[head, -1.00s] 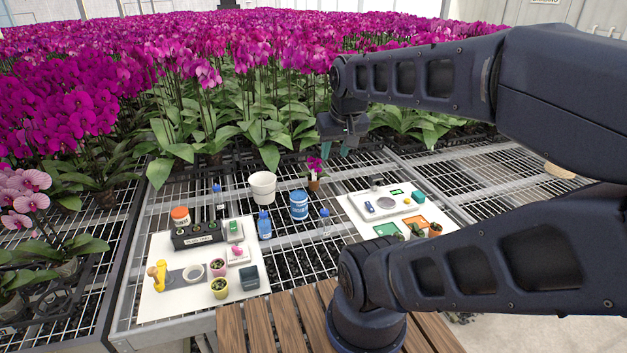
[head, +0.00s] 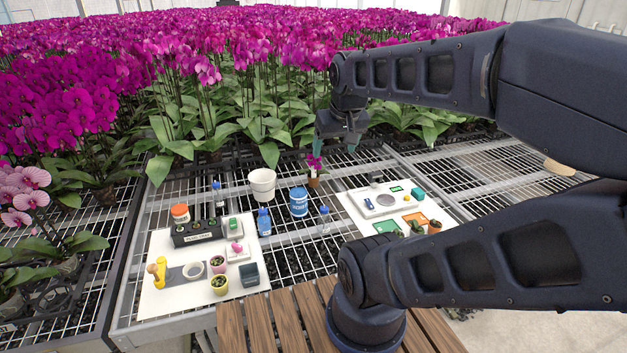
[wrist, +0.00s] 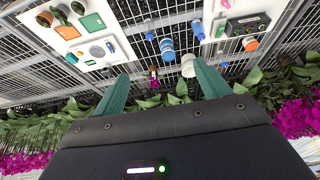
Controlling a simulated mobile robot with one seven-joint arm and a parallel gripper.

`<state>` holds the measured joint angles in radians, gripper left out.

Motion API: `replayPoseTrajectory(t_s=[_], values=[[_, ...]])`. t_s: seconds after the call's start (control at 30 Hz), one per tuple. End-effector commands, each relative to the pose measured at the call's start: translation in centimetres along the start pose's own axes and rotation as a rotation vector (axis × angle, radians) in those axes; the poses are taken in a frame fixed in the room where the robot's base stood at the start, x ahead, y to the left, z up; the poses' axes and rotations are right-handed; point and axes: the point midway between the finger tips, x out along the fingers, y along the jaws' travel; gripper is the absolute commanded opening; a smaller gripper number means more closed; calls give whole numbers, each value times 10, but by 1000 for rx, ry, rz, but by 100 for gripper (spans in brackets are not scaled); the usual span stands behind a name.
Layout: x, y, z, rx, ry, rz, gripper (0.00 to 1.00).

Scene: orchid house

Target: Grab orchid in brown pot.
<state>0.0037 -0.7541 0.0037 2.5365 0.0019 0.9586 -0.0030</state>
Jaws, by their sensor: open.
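The small orchid in a brown pot (head: 314,182) stands upright on the metal grid bench, with magenta flowers (head: 315,162) above the pot. It also shows in the wrist view (wrist: 154,78), between and beyond the fingertips. My gripper (head: 337,146) is open and empty, above and slightly to the right of the orchid, apart from it. In the wrist view its two teal fingers (wrist: 160,80) are spread wide. Nothing is between them at fingertip depth.
A white pot (head: 262,184) and a blue tub (head: 299,202) stand left of the orchid. A blue bottle (head: 264,222) is nearer. A white board with small items (head: 352,206) lies to the right, another (head: 160,294) at front left. Dense orchids (head: 230,100) fill the back.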

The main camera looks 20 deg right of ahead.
Motion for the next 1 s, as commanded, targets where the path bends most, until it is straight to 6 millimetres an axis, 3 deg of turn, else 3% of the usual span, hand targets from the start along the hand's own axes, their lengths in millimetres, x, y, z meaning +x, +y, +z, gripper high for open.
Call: replayPoseTrajectory(t_s=[0.17, 0.47, 0.77, 1.0], values=[[2, 2, -15, -33, -17, 9, 75], [18, 12, -80, -195, -91, 47, 75], [50, 22, -147, -368, -171, 76, 75], [88, 29, -198, -509, -238, 89, 75]])
